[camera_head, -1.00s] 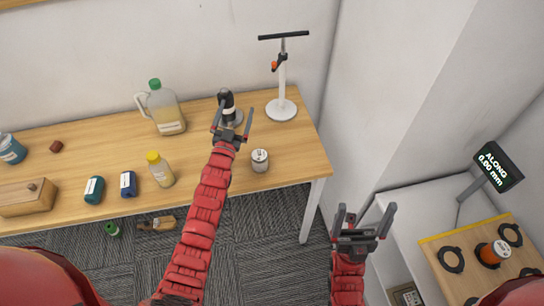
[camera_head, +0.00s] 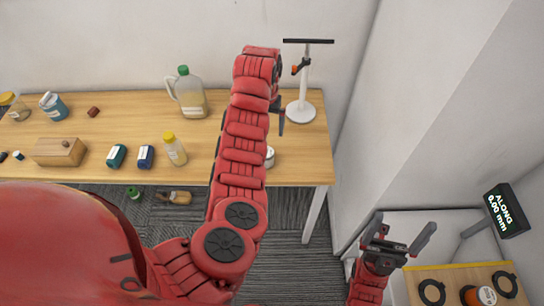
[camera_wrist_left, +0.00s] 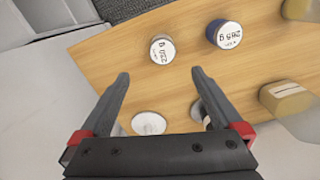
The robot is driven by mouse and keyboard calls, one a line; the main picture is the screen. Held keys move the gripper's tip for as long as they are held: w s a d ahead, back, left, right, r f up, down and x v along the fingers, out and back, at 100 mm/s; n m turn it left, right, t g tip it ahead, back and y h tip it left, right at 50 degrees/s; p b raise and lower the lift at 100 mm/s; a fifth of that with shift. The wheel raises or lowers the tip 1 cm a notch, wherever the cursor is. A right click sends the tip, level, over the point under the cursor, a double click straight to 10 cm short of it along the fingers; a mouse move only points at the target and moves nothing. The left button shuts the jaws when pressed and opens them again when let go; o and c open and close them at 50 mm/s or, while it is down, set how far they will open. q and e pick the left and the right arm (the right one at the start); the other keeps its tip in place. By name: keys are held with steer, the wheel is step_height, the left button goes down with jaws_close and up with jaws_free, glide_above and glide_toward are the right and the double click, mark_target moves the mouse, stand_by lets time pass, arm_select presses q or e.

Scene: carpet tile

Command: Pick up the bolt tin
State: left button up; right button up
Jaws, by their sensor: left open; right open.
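A small grey tin with a white lid (camera_wrist_left: 162,49) stands upright on the table in the left wrist view. A blue tin with a white lid (camera_wrist_left: 224,33) stands beside it. Their lid labels show weights; I cannot tell which one is the bolt tin. In the head view the grey tin (camera_head: 270,157) is mostly hidden behind my left arm. My left gripper (camera_wrist_left: 160,78) is open and empty, above the table; the grey tin appears just beyond its fingertips, apart from them. My right gripper (camera_head: 400,238) is open and empty, off the table's right side.
The table (camera_head: 300,160) holds a stand (camera_head: 300,110) at the back right, a jug (camera_head: 188,98), a yellow-capped bottle (camera_head: 174,150) and a wooden box (camera_head: 60,152). A display (camera_head: 507,210) and an orange jar (camera_head: 480,296) are at the lower right.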

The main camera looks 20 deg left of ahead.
arm_select(q)
steer(key=b, duration=0.3)
glide_toward(270, 161)
steer(key=shift+w+a+f, duration=0.2)
steer(key=shift+w+a, duration=0.2)
steer(key=shift+a, duration=0.05)
steer(key=shift+w+a+f, duration=0.2)
steer(key=shift+w+a, duration=0.15)
steer(key=shift+a, duration=0.1)
step_height(270, 161, down, 4)
steer(key=shift+r+p, duration=0.2)
steer(key=shift+p, duration=0.6)
steer(key=shift+f, duration=0.5)
steer(key=shift+w+f+p, duration=0.15)
steer(key=shift+f+p, duration=0.4)
steer(key=shift+p, duration=0.1)
steer(key=shift+w+f, duration=0.1)
steer(key=shift+f, duration=0.2)
steer(key=shift+a+f+p, duration=0.1)
steer(key=shift+f+p, duration=0.2)
steer(key=shift+f, duration=0.3)
steer(key=shift+w+f, duration=0.1)
steer(key=shift+f, duration=0.35)
steer(key=shift+f+b, duration=0.3)
steer(key=shift+f, duration=0.5)
